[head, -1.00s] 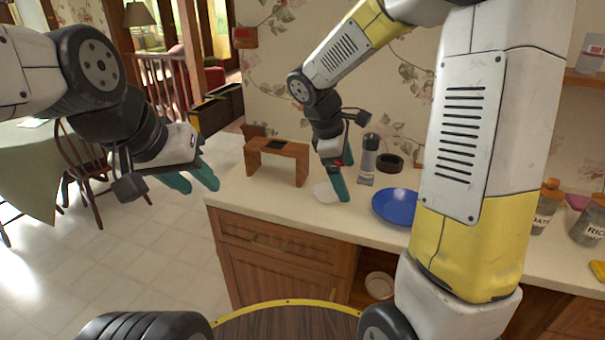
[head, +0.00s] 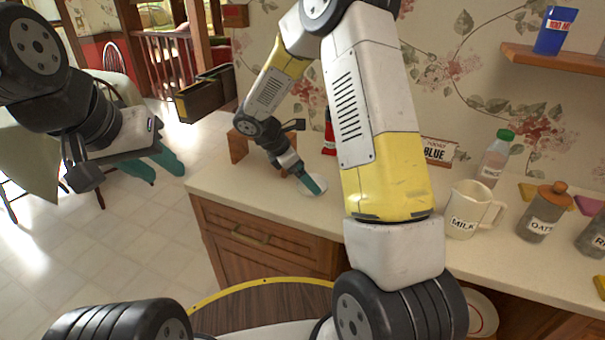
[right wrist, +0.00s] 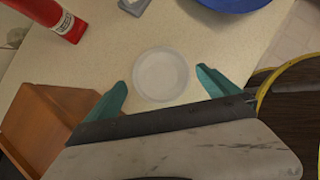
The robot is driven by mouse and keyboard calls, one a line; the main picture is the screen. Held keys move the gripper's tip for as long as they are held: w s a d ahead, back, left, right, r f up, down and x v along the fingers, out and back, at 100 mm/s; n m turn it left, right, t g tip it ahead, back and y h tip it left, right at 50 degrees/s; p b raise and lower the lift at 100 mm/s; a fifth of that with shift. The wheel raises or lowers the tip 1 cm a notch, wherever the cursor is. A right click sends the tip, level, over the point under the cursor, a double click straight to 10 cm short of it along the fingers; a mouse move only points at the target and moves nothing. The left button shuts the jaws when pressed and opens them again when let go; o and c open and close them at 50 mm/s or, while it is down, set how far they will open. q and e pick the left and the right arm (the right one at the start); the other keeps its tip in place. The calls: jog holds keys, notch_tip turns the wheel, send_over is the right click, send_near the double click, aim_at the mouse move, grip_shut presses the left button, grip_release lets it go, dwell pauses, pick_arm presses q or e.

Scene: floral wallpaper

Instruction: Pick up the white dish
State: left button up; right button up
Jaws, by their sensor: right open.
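The white dish (right wrist: 161,74) is small, round and shallow, and lies on the cream counter (right wrist: 100,65). In the right wrist view it sits just ahead of and between the teal fingertips of my right gripper (right wrist: 162,87), which is open and empty. In the head view my right gripper (head: 315,184) reaches down to the counter at the dish, and only part of the dish (head: 307,191) shows around it. My left gripper (head: 161,168) hangs empty over the floor at the left, its teal fingers apart.
A wooden stand (right wrist: 45,125) is close to the right gripper's left finger. A red container (right wrist: 62,20) and a blue plate (right wrist: 235,3) lie beyond the dish. A milk pitcher (head: 472,210), a bottle (head: 496,160) and an oats jar (head: 545,212) stand at the right.

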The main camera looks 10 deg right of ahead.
jog(key=x, duration=0.3)
jog(key=c, duration=1.1)
